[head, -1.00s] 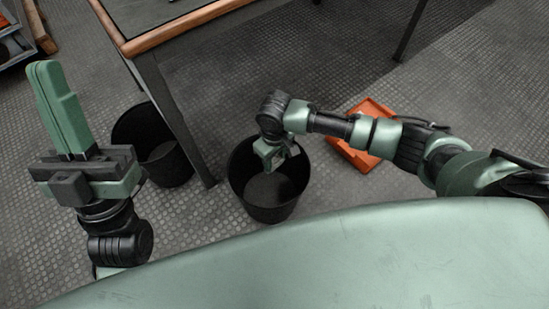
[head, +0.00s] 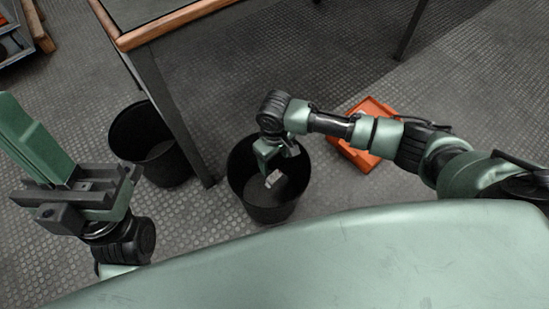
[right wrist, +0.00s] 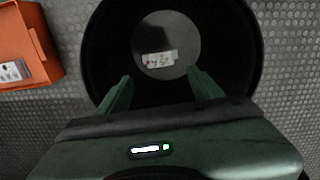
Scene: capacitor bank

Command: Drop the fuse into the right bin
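The fuse (right wrist: 159,58) is a small white block with printed markings. It is inside the black right bin (right wrist: 92,60), over the bin's round grey floor; I cannot tell whether it touches that floor. In the head view the fuse (head: 273,179) shows just below my right gripper (head: 277,158), inside the right bin (head: 268,211). In the right wrist view my right gripper's two green fingers (right wrist: 158,88) are apart, with nothing between them. My left gripper (head: 20,118) points up at the far left, its fingers together and empty, away from the bins.
A second black bin (head: 128,132) stands left of the table leg (head: 175,120). An orange tray (head: 352,153) lies right of the right bin, behind my right arm; a white block (right wrist: 13,71) is in it. A wood-edged table (head: 190,17) stands at the back.

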